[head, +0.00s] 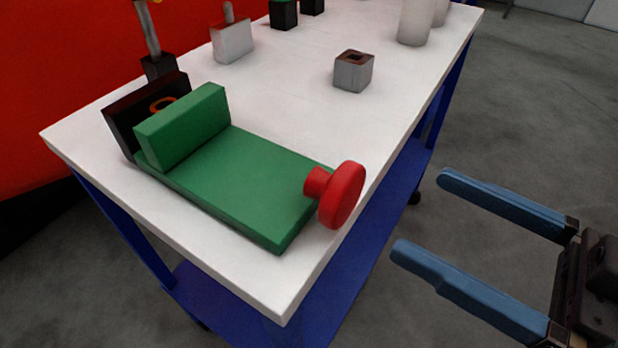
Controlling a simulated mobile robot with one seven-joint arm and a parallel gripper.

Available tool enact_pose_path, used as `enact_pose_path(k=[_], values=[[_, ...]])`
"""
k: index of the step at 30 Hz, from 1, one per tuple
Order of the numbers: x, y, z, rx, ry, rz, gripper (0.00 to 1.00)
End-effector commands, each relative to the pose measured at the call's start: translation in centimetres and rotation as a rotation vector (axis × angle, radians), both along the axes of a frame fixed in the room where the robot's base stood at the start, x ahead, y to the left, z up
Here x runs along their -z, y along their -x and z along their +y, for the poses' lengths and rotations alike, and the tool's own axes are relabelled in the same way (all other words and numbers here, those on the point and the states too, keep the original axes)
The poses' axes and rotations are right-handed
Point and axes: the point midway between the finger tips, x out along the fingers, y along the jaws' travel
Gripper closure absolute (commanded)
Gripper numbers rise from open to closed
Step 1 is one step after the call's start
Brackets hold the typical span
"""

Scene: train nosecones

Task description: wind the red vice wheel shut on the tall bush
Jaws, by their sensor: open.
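The green vice (235,180) lies at the near end of the white table, with an upright green jaw (183,125) at its left. The red vice wheel (343,195) sticks out at its right end, near the table edge. I see no bush standing on the bare green bed. Pale upright cylinders stand at the back right; I cannot tell whether the nearer cylinder (415,22) is the tall bush. My gripper (418,212) is open and empty, its blue fingers pointing left, beyond the table's right edge and apart from the wheel.
A dark block (128,119) with an orange ring stands against the jaw's far side. A grey hollow block (353,73) and a grey block with a peg (232,43) stand farther back on the white table (285,95). A blue shelf (350,235) lies below.

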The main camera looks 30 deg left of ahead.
Motion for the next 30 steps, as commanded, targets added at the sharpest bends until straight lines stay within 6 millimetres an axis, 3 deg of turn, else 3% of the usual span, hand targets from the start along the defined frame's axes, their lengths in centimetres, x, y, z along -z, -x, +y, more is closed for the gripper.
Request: enact_pose_path(k=[4,8,21,30], values=[[0.5,1.7,-0.9,-0.073,-0.013,-0.034,0.03],[0.6,2.0,-0.1,-0.087,-0.013,-0.041,0.03],[0.8,1.7,8.5,-0.086,-0.012,-0.041,0.03],[0.5,1.5,11.7,-0.083,-0.013,-0.040,0.03]])
